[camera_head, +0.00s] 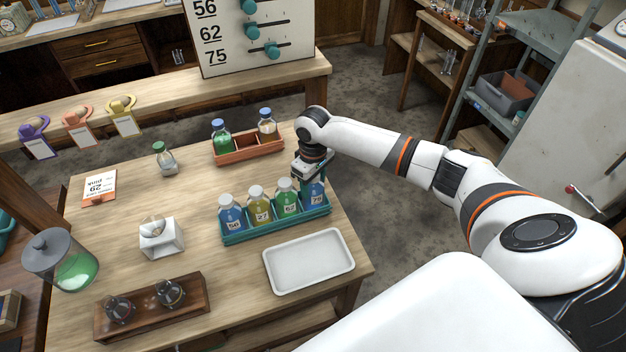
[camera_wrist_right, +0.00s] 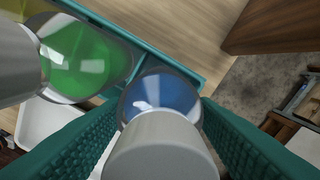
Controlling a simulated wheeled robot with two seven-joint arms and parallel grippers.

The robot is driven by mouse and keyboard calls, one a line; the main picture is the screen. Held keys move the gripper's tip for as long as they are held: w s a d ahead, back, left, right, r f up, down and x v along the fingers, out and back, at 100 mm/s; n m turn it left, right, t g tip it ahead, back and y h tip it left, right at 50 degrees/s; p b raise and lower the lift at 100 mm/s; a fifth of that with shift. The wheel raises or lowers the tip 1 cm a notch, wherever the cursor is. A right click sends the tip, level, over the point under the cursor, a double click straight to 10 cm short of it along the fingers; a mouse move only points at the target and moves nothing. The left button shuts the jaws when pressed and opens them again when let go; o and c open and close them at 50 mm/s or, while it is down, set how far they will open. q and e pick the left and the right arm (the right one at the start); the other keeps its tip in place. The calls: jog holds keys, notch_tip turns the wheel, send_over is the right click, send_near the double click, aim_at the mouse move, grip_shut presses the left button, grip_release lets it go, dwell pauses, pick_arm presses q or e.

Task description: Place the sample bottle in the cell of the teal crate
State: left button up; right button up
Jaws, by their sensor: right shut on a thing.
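The sample bottle, blue with a label that seems to read 78 (camera_head: 317,198), is at the right-end cell of the teal crate (camera_head: 262,235). Its label lines up with those of its neighbours, so it appears to be down in the cell; whether it rests on the bottom I cannot tell. My right gripper (camera_head: 313,172) is shut on it from above. In the right wrist view the white cap and blue body (camera_wrist_right: 160,98) lie between the teal fingers. Blue, yellow and green (camera_head: 288,203) bottles stand in the other cells. My left gripper is not in view.
A white tray (camera_head: 310,263) lies in front of the crate. A small bottle (camera_head: 166,160), a tissue box (camera_head: 160,240), a wooden flask rack (camera_head: 150,310) and a lidded jar (camera_head: 70,268) stand to the left.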

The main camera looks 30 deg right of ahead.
jog(key=o, duration=1.6)
jog(key=shift+f, duration=0.1)
notch_tip(320, 180, up, 12)
jog(key=shift+r+b, duration=0.15)
jog(key=shift+b, duration=0.7)
